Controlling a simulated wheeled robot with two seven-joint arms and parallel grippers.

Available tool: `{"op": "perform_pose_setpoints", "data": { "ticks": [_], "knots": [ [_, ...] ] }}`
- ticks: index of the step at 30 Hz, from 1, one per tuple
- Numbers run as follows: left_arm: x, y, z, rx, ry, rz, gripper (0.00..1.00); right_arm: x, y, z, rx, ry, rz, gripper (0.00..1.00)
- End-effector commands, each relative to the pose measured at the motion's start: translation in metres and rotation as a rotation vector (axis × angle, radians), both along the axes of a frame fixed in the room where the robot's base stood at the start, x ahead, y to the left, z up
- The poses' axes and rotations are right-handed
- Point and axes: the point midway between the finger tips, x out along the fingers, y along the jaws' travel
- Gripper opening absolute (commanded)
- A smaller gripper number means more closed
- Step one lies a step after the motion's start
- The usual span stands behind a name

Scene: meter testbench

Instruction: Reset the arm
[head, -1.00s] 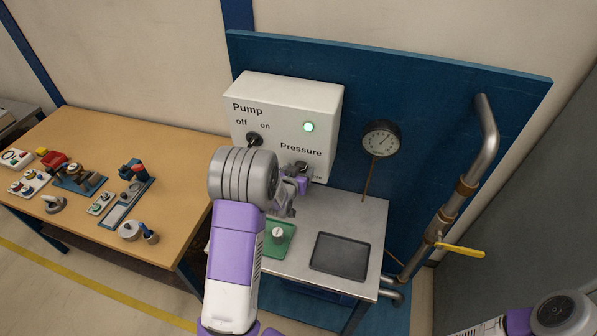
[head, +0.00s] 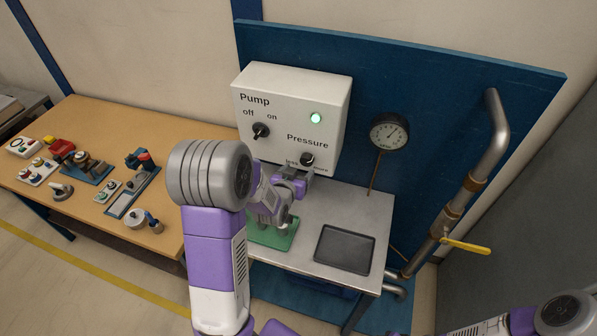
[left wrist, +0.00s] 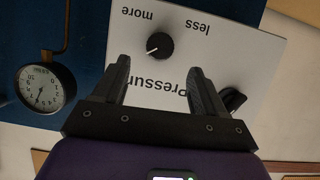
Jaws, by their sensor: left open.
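My left gripper (head: 296,180) is open and empty, just below the pressure knob (head: 307,159) on the white control box (head: 292,112). In the left wrist view my left gripper (left wrist: 158,68) faces the box upside down, and the black pressure knob (left wrist: 160,46) shows beyond the gap between the fingers, apart from them. The pump knob (head: 261,131) sits at the box's left; a finger partly hides it in the left wrist view (left wrist: 232,100). My right arm shows at the lower right, but its gripper is out of the picture.
A green light (head: 316,118) glows on the box. A round gauge (head: 390,132) is on the blue board (head: 420,90). A dark tray (head: 344,250) and green mat (head: 275,238) lie on the metal table. A pipe with a yellow handle (head: 466,246) stands right; a wooden table (head: 120,150) holds several devices.

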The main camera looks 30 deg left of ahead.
Motion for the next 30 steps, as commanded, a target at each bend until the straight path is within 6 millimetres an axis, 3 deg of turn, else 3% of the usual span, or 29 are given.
{"op": "perform_pose_setpoints", "data": {
  "ticks": [11, 14, 17, 20, 24, 27, 30],
  "knots": [
    [0.000, -0.001, -0.003, -0.002, 0.008, -0.001, 0.71, 0.000, 0.000, 0.000, 0.000, 0.000, 0.000, 0.53],
    [-0.004, -0.011, -0.022, -0.023, 0.061, -0.013, 0.71, 0.000, 0.000, 0.000, 0.000, 0.000, 0.000, 0.53],
    [-0.018, -0.034, -0.066, -0.072, 0.184, -0.040, 0.71, 0.000, 0.000, 0.000, 0.000, 0.000, 0.000, 0.53],
    [-0.046, -0.069, -0.124, -0.152, 0.363, -0.076, 0.71, 0.000, 0.000, 0.000, 0.000, 0.000, 0.000, 0.53],
    [-0.104, -0.125, -0.195, -0.283, 0.630, -0.129, 0.71, 0.000, 0.000, 0.000, 0.000, 0.000, 0.000, 0.53],
    [-0.151, -0.164, -0.230, -0.380, 0.807, -0.164, 0.71, 0.000, 0.000, 0.000, 0.000, 0.000, 0.000, 0.53],
    [-0.200, -0.203, -0.252, -0.480, 0.974, -0.199, 0.71, 0.000, 0.000, 0.000, 0.000, 0.000, 0.000, 0.53]
  ]
}}
